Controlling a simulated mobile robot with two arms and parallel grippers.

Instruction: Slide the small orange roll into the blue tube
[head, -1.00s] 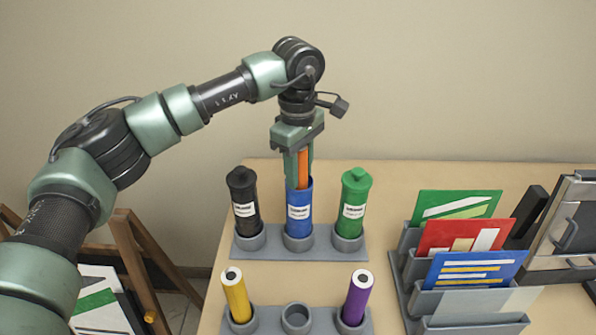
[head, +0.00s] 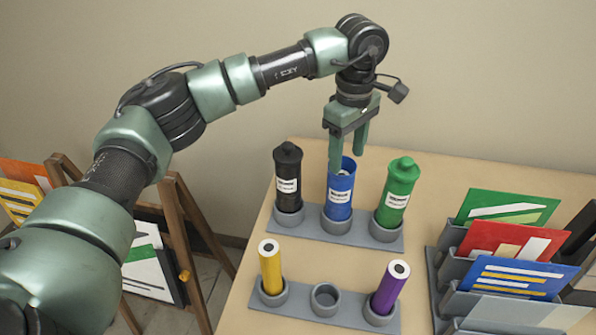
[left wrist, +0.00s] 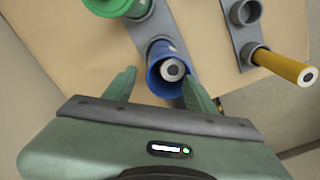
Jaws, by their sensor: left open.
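The blue tube (head: 339,196) stands upright in the middle cup of the rear grey rack, its top open. In the left wrist view, a roll end with a pale ring and dark core (left wrist: 173,70) shows inside the mouth of the blue tube (left wrist: 160,52). It is the small orange roll's end, sunk in the tube; its orange side is hidden. My left gripper (head: 347,157) is open and empty, just above the tube's mouth, pointing down. In the left wrist view its fingers (left wrist: 160,80) are spread on either side of the tube. My right gripper is not in view.
A capped black tube (head: 288,180) and a capped green tube (head: 398,187) flank the blue one. The front rack holds a yellow roll (head: 270,268) and a purple roll (head: 390,288) around an empty cup (head: 325,298). A grey folder holder (head: 447,302) stands at right.

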